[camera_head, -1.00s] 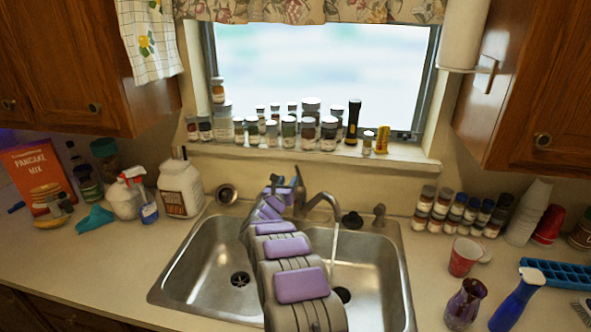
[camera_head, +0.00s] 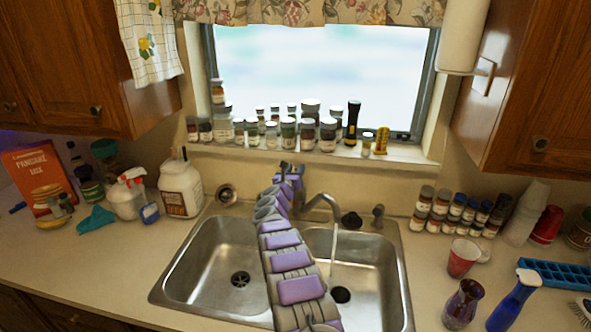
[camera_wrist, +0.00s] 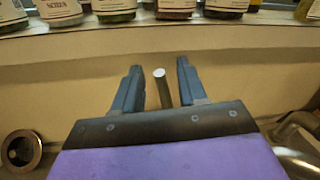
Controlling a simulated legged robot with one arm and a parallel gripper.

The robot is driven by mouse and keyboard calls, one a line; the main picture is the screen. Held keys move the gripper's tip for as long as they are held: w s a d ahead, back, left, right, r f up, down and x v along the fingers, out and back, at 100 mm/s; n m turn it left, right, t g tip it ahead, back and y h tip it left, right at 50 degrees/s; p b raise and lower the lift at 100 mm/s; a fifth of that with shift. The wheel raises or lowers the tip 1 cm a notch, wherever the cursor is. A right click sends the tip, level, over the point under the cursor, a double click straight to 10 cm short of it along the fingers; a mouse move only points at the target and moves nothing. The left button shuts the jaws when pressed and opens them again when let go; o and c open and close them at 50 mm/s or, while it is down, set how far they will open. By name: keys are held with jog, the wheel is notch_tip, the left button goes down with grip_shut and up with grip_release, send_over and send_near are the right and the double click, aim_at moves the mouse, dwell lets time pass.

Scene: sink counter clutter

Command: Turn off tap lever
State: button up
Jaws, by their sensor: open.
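The tap's curved metal spout (camera_head: 322,204) stands behind the sink, and a thin stream of water (camera_head: 333,250) runs from it into the right basin. In the wrist view, the tap lever (camera_wrist: 164,90) is a grey metal rod with a pale round end. It stands between the two dark fingers of my gripper (camera_wrist: 160,85), with a gap on each side. My gripper is open. In the head view, my gripper (camera_head: 290,170) is at the back of the sink, left of the spout, and the lever is mostly hidden by it.
The steel sink (camera_head: 205,265) has two basins, and my arm crosses its middle. Spice jars (camera_head: 289,133) and a black flashlight (camera_head: 353,122) line the windowsill just above my gripper. A white jug (camera_head: 181,188) stands left; a red cup (camera_head: 463,258) stands right.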

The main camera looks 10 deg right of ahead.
jog(key=shift+w+d+f, duration=0.15)
jog(key=shift+w, duration=0.45)
grip_shut()
dwell(0.5)
